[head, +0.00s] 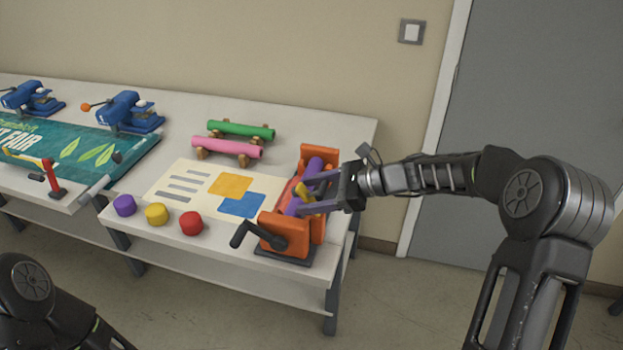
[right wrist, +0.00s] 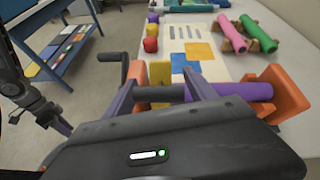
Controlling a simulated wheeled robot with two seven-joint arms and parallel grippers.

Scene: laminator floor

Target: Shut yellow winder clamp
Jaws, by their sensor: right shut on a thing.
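The orange winder (head: 312,152) stands at the right end of the table, with a black crank (head: 250,236) at its front and a purple roll (head: 314,168) between its orange end plates. The yellow winder clamp (head: 305,191) is at the roll. My right gripper (head: 304,195) reaches in from the right and is shut on the clamp, one finger to each side. In the right wrist view the clamp (right wrist: 160,74) shows between the fingers, which partly cover the winder. Whether the clamp is fully down cannot be told.
A printed sheet (head: 190,190) lies left of the winder. Purple (head: 124,205), yellow (head: 156,214) and red (head: 190,222) knobs line the front edge. Pink (head: 227,149) and green (head: 241,131) rolls lie behind. Blue machines (head: 130,110) and a green banner (head: 80,150) are farther left.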

